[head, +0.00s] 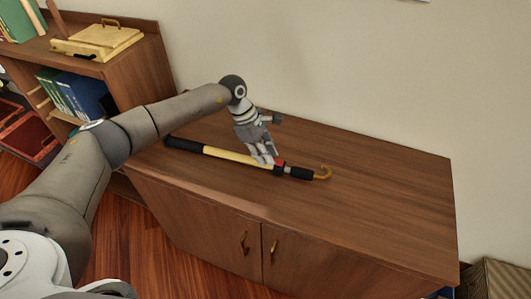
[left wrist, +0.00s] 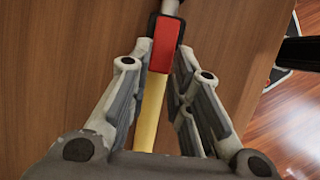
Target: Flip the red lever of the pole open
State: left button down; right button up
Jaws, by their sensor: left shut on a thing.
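My left gripper (head: 266,160) reaches down onto the pole at the lever. In the left wrist view its fingertips (left wrist: 164,55) flank the lower part of the red lever, closed on it. The lever lies along the shaft. My right gripper is not in view.
The cabinet top (head: 390,200) is clear around the pole. A wall rises behind it. A shelf with books (head: 75,95) and a wooden box (head: 97,40) stands at the left. A woven basket (head: 500,276) is at the lower right.

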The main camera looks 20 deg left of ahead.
aim_at(283, 163)
pick_arm(q)
jog(key=shift+r, duration=0.1)
jog(key=shift+d+r+y, duration=0.4)
jog(key=shift+r+y, duration=0.1)
jog(key=shift+y, duration=0.5)
jog(key=y, duration=0.1)
jog(key=d+y, duration=0.1)
jog(key=shift+w+r+y, duration=0.1)
jog(key=shift+r+y, duration=0.2)
jog(key=shift+r, duration=0.1)
jog(key=d+y+b, duration=0.1)
jog(key=y+b, duration=0.2)
jog(key=shift+d+r+y, duration=0.3)
jog(key=shift+d+r, duration=0.05)
jog(key=shift+d, duration=0.05)
jog(key=shift+d+r+y+b, duration=0.15)
jog(key=shift+d+y+b, duration=0.3)
jog(key=shift+y+b, duration=0.5)
jog(key=shift+d+r+y+b, duration=0.15)
jog(key=shift+d+y+b, duration=0.3)
jog(key=shift+y+b, duration=0.45)
jog(key=c, duration=1.3)
grip_release()
